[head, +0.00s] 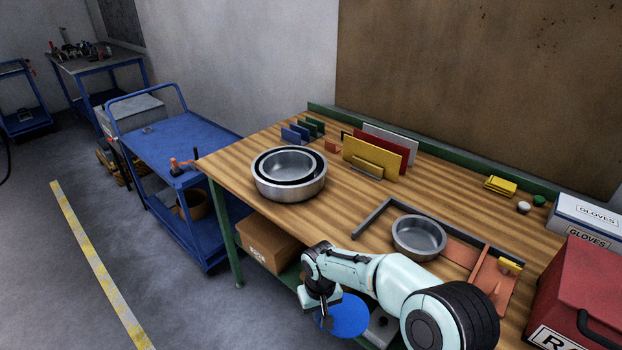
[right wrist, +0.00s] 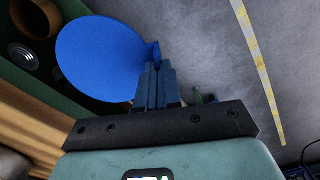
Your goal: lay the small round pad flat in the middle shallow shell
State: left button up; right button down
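A flat blue round pad (head: 350,316) is in my right gripper (head: 326,312), off the front edge of the workbench, below the arm. The pad (right wrist: 98,58) also shows in the right wrist view, where the right gripper (right wrist: 156,75) is shut on a small tab at its edge. A wide silver shell (head: 290,190) stands on the bench with a smaller shell (head: 288,160) nested inside it and a dark ring-shaped gap between them. A separate small grey shell (head: 419,235) stands further right and looks empty. My left gripper is not in view.
The wooden bench (head: 240,155) has a grey angle bar (head: 372,218) and an orange fixture (head: 492,280) near the small shell. Upright coloured plates (head: 385,150) stand behind. A red box (head: 580,290) and glove boxes (head: 590,215) crowd the right end.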

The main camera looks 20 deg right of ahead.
aim_at(288, 171)
jog(key=i+j+z, duration=0.1)
jog(key=z, duration=0.35)
jog(key=i+j+z, duration=0.1)
jog(key=j+z, duration=0.15)
jog(key=z, duration=0.25)
jog(key=i+j+z, duration=0.2)
jog(key=j, duration=0.2)
jog(key=j+z, duration=0.25)
jog(key=j, duration=0.2)
jog(key=i+j+z, duration=0.1)
jog(key=j, duration=1.75)
jog(key=i+z, duration=0.05)
